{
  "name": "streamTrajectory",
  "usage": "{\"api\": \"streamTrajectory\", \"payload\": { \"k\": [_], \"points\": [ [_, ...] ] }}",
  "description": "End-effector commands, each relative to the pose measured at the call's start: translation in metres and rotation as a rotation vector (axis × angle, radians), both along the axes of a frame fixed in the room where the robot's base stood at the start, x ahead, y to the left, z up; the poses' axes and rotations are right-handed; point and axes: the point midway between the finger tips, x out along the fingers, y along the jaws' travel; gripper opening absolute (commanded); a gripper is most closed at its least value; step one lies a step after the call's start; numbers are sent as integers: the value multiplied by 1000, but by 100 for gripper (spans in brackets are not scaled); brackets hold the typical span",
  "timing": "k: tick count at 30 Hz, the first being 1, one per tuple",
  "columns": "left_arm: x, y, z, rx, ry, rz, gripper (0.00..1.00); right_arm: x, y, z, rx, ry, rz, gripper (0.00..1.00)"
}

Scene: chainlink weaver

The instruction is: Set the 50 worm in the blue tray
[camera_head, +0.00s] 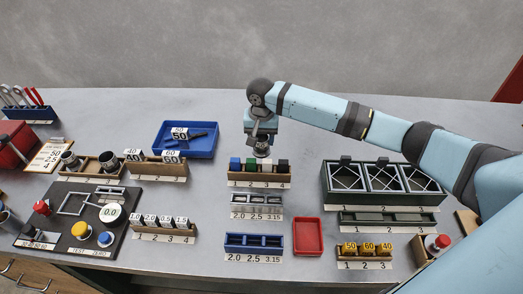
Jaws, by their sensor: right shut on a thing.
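The blue tray (202,149) lies on the bench left of the middle. A dark rod-like part with a white 50 tag (180,133), which looks like the 50 worm, lies in the tray. My right gripper (261,143) is to the right of the tray, above the back of a wooden rack of coloured blocks. It is shut on a small dark grey part (261,152) whose identity is hard to tell. The fingers are small and partly hidden by the wrist. My left gripper is out of view.
A wooden rack (165,170) with 40 and 60 tags stands just in front of the blue tray. The coloured-block rack (258,184) is below my right gripper. A red tray (308,236) and a black bin rack (384,205) stand to the right. The back of the bench is clear.

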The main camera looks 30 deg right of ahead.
Motion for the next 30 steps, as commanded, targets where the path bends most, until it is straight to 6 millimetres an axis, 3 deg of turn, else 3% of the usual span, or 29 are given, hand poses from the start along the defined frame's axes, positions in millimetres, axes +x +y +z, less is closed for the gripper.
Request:
{"api": "streamTrajectory", "payload": {
  "k": [8, 15, 26, 27, 30],
  "points": [
    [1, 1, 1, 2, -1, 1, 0, 0, 0, -22, 1, -1, -1, 15],
    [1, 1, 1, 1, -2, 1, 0, 0, 0, -55, 0, 0, -1, 15],
    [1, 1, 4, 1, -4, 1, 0, 0, 0, -59, 0, -1, 0, 15],
    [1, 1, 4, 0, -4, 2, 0, 0, 0, -61, 0, 0, 0, 54],
    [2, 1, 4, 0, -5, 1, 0, 0, 0, -61, 0, -1, 0, 77]
  ]
}}
